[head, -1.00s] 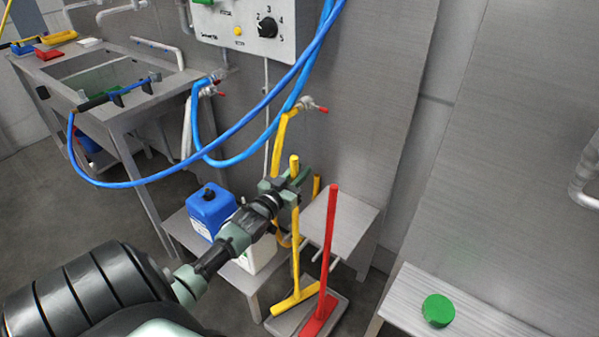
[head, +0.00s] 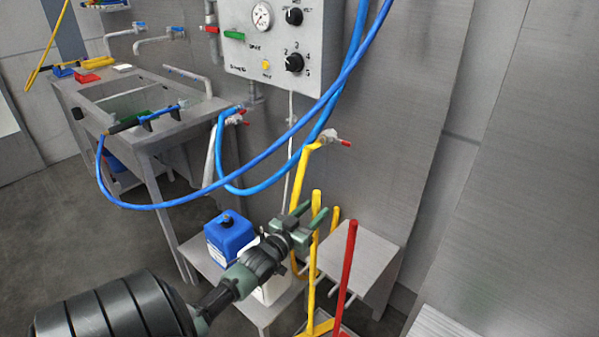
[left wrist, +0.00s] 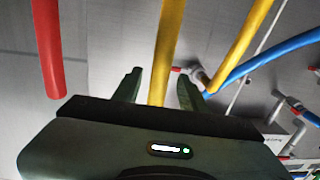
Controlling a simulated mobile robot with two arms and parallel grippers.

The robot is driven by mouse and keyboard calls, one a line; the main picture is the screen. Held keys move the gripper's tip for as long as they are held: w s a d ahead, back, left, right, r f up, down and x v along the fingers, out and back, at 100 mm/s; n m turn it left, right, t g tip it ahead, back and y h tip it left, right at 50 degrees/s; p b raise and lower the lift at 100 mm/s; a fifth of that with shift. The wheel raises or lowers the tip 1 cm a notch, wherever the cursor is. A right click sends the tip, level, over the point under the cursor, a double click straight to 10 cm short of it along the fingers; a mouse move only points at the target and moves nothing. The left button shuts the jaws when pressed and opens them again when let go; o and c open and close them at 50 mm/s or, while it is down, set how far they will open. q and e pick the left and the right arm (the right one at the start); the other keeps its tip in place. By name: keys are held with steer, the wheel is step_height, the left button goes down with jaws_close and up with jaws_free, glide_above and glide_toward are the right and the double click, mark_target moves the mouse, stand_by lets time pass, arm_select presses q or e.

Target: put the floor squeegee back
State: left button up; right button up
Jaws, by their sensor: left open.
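A yellow-handled floor tool (head: 311,275) stands upright in the head view, its foot at the bottom edge. A red-handled tool (head: 346,270) stands just right of it, its foot cut off. I cannot tell from their heads which one is the squeegee. My left gripper (head: 316,208) is open near the top of the yellow handle. In the left wrist view the yellow handle (left wrist: 167,50) runs between the two spread fingers (left wrist: 159,75), not clamped; its lower part is hidden by the gripper body. The red handle (left wrist: 47,50) is at the left there. My right gripper is out of view.
A low metal stand holds a blue canister (head: 228,238) left of my gripper. A small grey shelf (head: 365,255) is behind the handles. Blue hoses (head: 330,105) loop above. A yellow hose (head: 300,185) hangs close by from a tap. A sink bench (head: 165,125) stands far left.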

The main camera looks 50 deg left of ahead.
arm_select(q)
steer(key=s+d, duration=0.1)
steer(key=s, duration=0.7)
steer(key=shift+s+d, duration=0.3)
steer(key=shift+s, duration=0.05)
steer(key=s+d+f+g, duration=0.3)
steer(key=s+f, duration=0.1)
steer(key=f, duration=0.8)
steer(key=s+d+f+g+h, duration=0.1)
steer(key=s+d+f+g, duration=0.3)
steer(key=f, duration=0.8)
steer(key=s+d+f+g, duration=0.2)
steer(key=s+f, duration=0.3)
steer(key=f, duration=0.7)
steer(key=s+d+f+m+g, duration=0.1)
steer(key=s+d+f, duration=0.3)
steer(key=s, duration=0.4)
steer(key=s+d+f+m+g+h, duration=0.1)
steer(key=s+d+f+g, duration=0.3)
steer(key=s, duration=0.4)
steer(key=s+d+f+m+g+h, duration=0.1)
steer(key=s+d+f+m+g, duration=0.1)
steer(key=s+d+f, duration=0.4)
steer(key=s+f, duration=0.1)
steer(key=s, duration=0.2)
steer(key=shift+d+f+m+g, duration=0.15)
steer(key=shift+f+m+g, duration=0.15)
steer(key=shift+g, duration=0.1)
steer(key=shift+s, duration=0.15)
